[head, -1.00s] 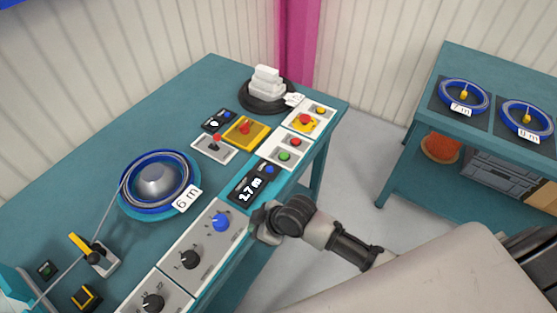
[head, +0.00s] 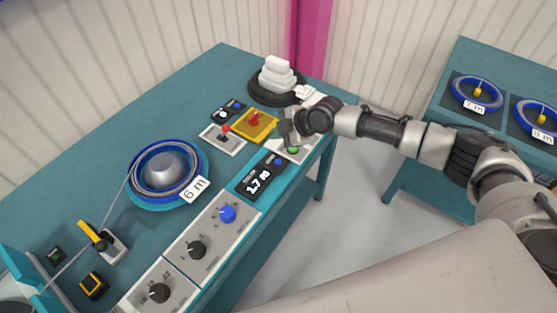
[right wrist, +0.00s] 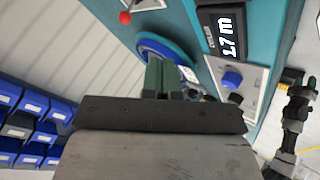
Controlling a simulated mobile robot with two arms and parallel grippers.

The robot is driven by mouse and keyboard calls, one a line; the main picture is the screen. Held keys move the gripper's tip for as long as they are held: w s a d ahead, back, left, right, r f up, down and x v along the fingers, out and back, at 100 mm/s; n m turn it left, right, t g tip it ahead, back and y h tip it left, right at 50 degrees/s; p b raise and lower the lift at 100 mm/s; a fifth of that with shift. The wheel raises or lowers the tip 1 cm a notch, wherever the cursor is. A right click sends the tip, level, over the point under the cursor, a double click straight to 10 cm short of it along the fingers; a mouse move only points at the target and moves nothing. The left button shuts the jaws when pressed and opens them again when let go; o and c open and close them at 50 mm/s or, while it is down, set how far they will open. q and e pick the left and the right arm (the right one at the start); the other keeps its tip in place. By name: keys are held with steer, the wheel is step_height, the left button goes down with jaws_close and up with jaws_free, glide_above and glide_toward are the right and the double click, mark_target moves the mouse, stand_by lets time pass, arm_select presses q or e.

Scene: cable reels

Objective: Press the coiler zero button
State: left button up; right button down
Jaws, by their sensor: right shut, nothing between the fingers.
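The counter display (head: 260,178) on the bench's front strip reads 1.7 m and has a small blue button (head: 278,161) at its far end. The display also shows in the right wrist view (right wrist: 228,35). My right gripper (head: 290,134) is shut and empty, above the panel with the green button (head: 293,150), just beyond the display. Its fingers (right wrist: 165,78) point over the bench in the right wrist view. It covers part of that panel. A dark jointed arm (right wrist: 295,112), seemingly my left, shows at the right; its fingers are unclear.
A blue knob (head: 228,213) and black knobs (head: 196,250) line the front edge. A coiler with blue cable (head: 166,170) carries a 6 m tag. A red mushroom button (head: 254,118) and white stacked blocks (head: 277,72) stand farther back. A second table (head: 480,62) is at right.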

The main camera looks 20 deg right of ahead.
steer(key=shift+f, duration=0.1)
steer(key=b, duration=0.6)
glide_above(278, 163)
step_height(278, 163, down, 8)
steer(key=shift+r, duration=0.1)
steer(key=shift+f, duration=0.45)
steer(key=shift+f+b, duration=0.1)
steer(key=shift+b, duration=0.25)
stand_by(1.2)
steer(key=shift+f+b, duration=0.3)
steer(key=shift+b, duration=0.2)
steer(key=shift+f+b, duration=0.45)
steer(key=shift+b, duration=0.1)
stand_by(0.6)
steer(key=shift+r+p, duration=0.55)
steer(key=shift+r, duration=0.3)
